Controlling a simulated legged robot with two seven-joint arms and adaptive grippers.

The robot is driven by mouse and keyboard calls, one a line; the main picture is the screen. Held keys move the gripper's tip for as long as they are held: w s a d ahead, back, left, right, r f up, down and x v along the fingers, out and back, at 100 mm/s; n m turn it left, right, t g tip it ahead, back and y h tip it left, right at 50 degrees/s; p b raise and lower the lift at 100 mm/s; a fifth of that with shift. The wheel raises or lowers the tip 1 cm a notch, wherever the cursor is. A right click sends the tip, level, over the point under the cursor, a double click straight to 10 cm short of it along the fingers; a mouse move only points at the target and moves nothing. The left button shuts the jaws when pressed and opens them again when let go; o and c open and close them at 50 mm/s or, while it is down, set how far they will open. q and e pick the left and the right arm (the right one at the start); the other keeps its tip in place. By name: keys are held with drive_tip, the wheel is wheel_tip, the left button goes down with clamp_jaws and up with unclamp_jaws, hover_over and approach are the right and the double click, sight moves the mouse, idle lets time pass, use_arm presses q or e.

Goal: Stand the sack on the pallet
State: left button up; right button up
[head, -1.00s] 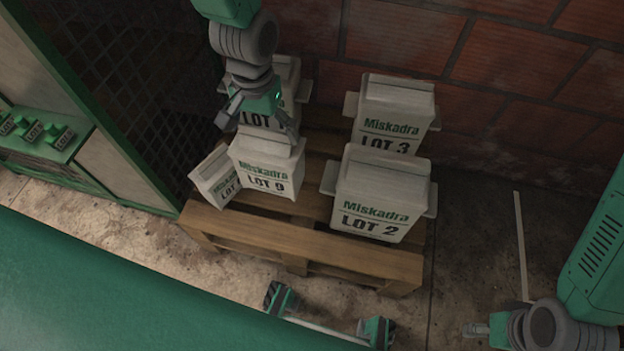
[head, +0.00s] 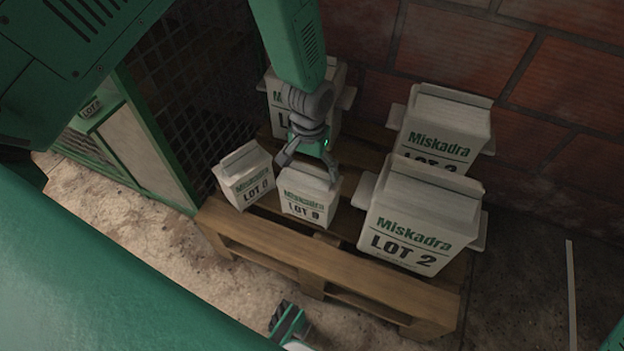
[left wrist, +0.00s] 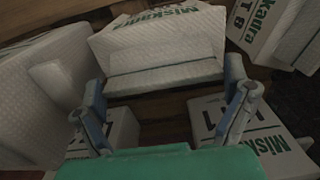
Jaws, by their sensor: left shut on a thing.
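My left gripper (head: 308,166) reaches down from above and is shut on the top of a small white sack (head: 307,203), labelled Miskadra. Its lot digit reads as 0 or 9. The sack is upright and appears to rest on the wooden pallet (head: 330,259) near its front edge. In the left wrist view the sack (left wrist: 160,45) shows just beyond the fingers of the gripper (left wrist: 165,105), with its flat top seam between them. The contact under the sack is not clear. My right gripper is out of view.
A similar small sack (head: 243,177) stands close at the left. LOT 2 (head: 415,225) stands at the right, with another sack (head: 443,130) behind it. One more sack (head: 272,95) stands behind my gripper. A mesh-sided green cabinet (head: 150,150) and brick wall (head: 550,90) border the pallet.

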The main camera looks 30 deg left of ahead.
sight(310, 190)
use_arm(q)
wheel_tip(310, 190, down, 4)
drive_tip(key=shift+r+b, duration=0.2)
drive_tip(key=shift+b, duration=0.6)
drive_tip(key=shift+a+r, duration=0.1)
drive_tip(key=o, duration=1.3)
drive_tip(key=shift+o, duration=0.2)
